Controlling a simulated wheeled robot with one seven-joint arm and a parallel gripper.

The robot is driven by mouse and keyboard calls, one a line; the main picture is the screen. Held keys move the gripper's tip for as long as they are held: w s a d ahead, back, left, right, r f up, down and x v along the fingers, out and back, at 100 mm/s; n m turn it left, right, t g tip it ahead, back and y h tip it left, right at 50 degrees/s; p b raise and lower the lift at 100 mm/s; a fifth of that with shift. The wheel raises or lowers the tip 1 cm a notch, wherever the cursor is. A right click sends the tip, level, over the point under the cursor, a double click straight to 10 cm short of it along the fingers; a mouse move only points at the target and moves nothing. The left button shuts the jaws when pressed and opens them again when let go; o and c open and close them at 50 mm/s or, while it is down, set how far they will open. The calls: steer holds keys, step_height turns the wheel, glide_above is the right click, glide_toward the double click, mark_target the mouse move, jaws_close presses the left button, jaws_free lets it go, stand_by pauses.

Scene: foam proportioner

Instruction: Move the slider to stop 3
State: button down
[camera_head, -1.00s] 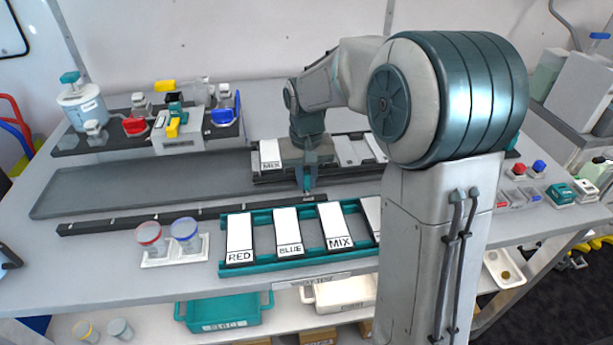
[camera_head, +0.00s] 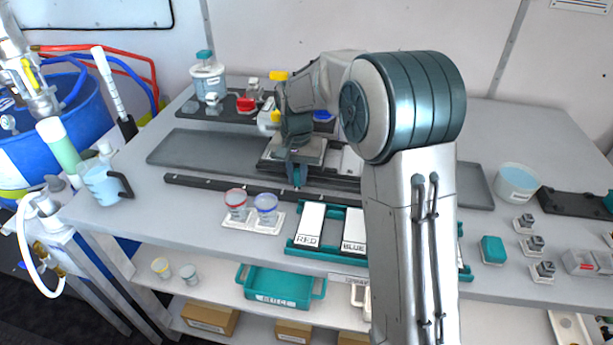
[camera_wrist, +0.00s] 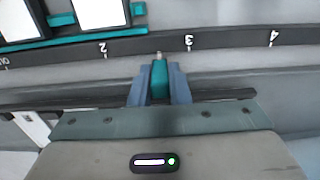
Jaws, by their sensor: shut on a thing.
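My gripper (camera_wrist: 159,88) is shut on the slider's teal handle (camera_wrist: 159,70) in the wrist view, with a blue-grey finger on each side. The handle's small pointer meets the dark numbered rail (camera_wrist: 225,43) between marks 2 and 3, nearer to 3. The slider's carriage (camera_head: 275,158) is partly hidden by my arm, and the rail's numbers are too small to read there.
A teal rack (camera_head: 330,229) with RED and BLUE cards (camera_head: 355,231) stands in front of the rail. Two cups (camera_head: 266,208) stand on a white tray left of it. The grey track (camera_head: 195,152) left of the carriage is clear. Bottles and valves stand behind.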

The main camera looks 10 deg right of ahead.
mark_target(284, 172)
steer(key=shift+w+a, duration=0.3)
steer(key=shift+a, duration=0.55)
steer(key=shift+w+a, duration=0.25)
steer(key=shift+a, duration=0.55)
steer(key=c, duration=1.4)
jaws_free()
steer(key=shift+o, duration=0.2)
